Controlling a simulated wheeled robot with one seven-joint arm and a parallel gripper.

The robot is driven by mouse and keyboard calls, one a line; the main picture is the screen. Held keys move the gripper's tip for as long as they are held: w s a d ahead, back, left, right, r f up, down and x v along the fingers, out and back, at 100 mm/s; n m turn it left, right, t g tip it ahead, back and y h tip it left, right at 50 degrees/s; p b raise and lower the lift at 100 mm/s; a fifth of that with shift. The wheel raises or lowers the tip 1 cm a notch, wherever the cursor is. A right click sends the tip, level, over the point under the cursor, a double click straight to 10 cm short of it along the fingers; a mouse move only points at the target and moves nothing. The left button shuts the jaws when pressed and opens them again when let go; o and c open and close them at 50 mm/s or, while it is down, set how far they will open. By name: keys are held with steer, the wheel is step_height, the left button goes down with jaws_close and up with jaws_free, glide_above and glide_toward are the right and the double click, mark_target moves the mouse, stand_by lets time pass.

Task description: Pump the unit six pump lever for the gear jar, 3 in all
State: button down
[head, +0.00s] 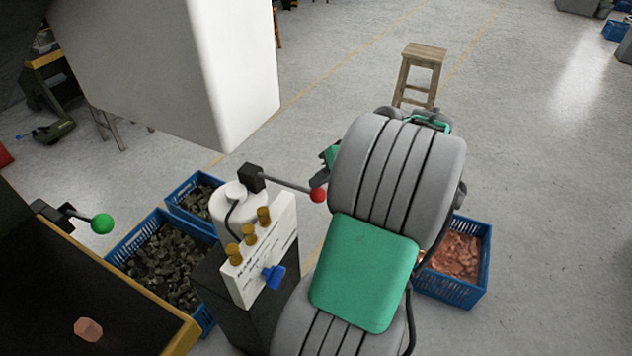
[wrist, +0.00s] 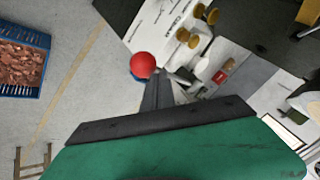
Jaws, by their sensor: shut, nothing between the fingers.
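A pump lever with a red ball (head: 318,195) sticks out from a black block on top of a white cylindrical jar (head: 237,207). The jar stands behind a white panel (head: 250,285) with brass knobs and a blue knob. I cannot read a unit number on it. In the wrist view the red ball (wrist: 143,65) is just beyond the tips of my gripper (wrist: 157,85). The fingers are shut and empty; I cannot tell whether they touch the ball. In the head view my own arm hides most of the gripper. A second lever with a green ball (head: 102,223) is at the left.
Blue crates of dark scrap (head: 165,258) stand left of the panel. A blue crate of copper pieces (head: 457,262) stands right of my arm. A dark bench with a yellow edge (head: 181,337) is at lower left. A wooden stool (head: 421,72) stands behind, with open floor around it.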

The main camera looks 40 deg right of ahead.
mark_target(321, 191)
steer(key=shift+s+f+b, duration=0.15)
steer(key=shift+f+b, duration=0.45)
steer(key=shift+f, duration=0.35)
steer(key=shift+s+f+b, duration=0.15)
steer(key=shift+f+b, duration=0.4)
steer(key=shift+f, duration=0.4)
stand_by(1.1)
stand_by(0.5)
steer(key=shift+w+r+p, duration=0.2)
steer(key=shift+r+p, duration=0.9)
steer(key=shift+r, duration=0.1)
steer(key=shift+w+r+p, duration=0.15)
steer(key=shift+r+p, duration=0.95)
steer(key=shift+r, duration=0.1)
steer(key=shift+w+r+p, duration=0.2)
steer(key=shift+r+p, duration=0.9)
steer(key=shift+r, duration=0.1)
steer(key=shift+r, duration=0.15)
steer(key=r+p, duration=0.4)
steer(key=shift+w+a+r+p, duration=0.2)
steer(key=shift+w+r+p, duration=0.1)
steer(key=shift+w+r, duration=0.05)
